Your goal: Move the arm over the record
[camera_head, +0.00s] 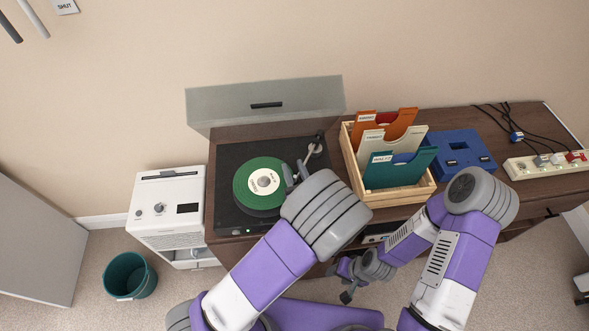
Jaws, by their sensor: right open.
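A green record (247,172) with a cream label lies on the black turntable (232,152), whose clear lid (225,105) is raised. The tonearm (315,148) is on the right side of the deck, to the right of the record. My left gripper (294,174) is over the deck, between the record's right edge and the tonearm. Its wrist hides part of the deck, and I cannot tell if its fingers touch the tonearm. My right gripper (341,283) is open and empty, low in front of the cabinet.
A wooden crate (433,190) with several record sleeves stands right of the turntable. Beyond it are a blue case (458,152) and a power strip (548,166) with cables. A white appliance (160,218) and a green bin (129,276) stand at the left.

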